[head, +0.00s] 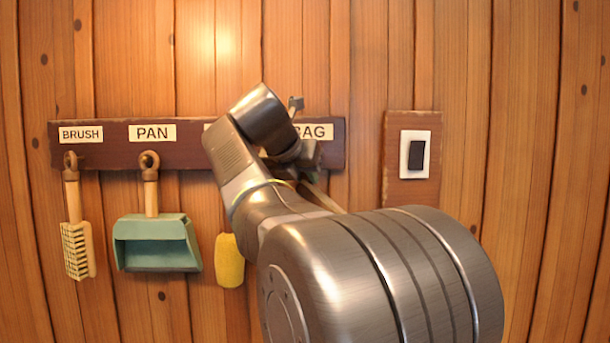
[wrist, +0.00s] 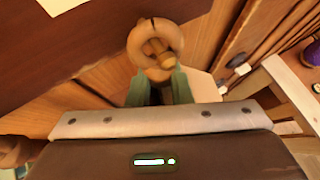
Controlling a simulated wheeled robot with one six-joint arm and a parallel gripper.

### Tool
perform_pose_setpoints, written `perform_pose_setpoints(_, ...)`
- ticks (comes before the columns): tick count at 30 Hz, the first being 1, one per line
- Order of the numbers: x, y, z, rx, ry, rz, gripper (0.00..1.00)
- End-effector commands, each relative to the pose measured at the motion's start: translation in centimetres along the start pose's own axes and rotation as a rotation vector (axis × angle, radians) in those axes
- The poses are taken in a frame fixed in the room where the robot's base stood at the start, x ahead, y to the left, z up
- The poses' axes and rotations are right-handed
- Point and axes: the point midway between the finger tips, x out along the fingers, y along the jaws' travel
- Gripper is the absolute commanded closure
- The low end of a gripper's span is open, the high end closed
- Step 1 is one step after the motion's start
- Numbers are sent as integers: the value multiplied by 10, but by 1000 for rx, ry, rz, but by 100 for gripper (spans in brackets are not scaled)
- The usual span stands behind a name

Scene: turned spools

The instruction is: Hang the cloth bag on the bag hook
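The wooden board (head: 110,155) is on the wall, with the BAG label (head: 318,131) at its right end. My gripper is largely hidden behind my arm in the head view, just below that label. In the wrist view its two greenish fingers (wrist: 160,88) close on the neck below a wooden ring (wrist: 158,28), which I take to be the bag's hanging ring. A wooden peg (wrist: 155,48) shows inside the ring; whether the ring is fully over it I cannot tell. A pale patch (wrist: 205,87) beside the right finger may be bag cloth; the bag body is otherwise hidden.
A brush (head: 76,235) and a green dustpan (head: 157,243) hang on the left of the board. A yellow item (head: 229,262) hangs beside my arm. A light switch (head: 415,154) is to the right. A table edge (wrist: 290,85) shows at right in the wrist view.

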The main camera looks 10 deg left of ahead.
Motion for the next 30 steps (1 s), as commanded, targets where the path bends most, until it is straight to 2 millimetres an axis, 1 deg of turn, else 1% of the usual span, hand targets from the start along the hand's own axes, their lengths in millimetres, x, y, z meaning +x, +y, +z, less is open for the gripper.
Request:
perform_pose_setpoints(1,0,0,0,0,-1,0,73)
perform_pose_setpoints(2,0,0,0,0,-1,0,68)
perform_pose_setpoints(3,0,0,0,0,-1,0,60)
perform_pose_setpoints(4,0,0,0,0,-1,0,56)
perform_pose_setpoints(12,0,0,0,0,1,0,56)
perform_pose_setpoints(16,-8,1,0,-1,-1,1,56)
perform_pose_setpoints(20,-30,1,0,0,-2,5,56)
perform_pose_setpoints(27,-87,1,0,0,-3,6,56)
perform_pose_setpoints(30,-106,1,0,-1,-1,5,56)
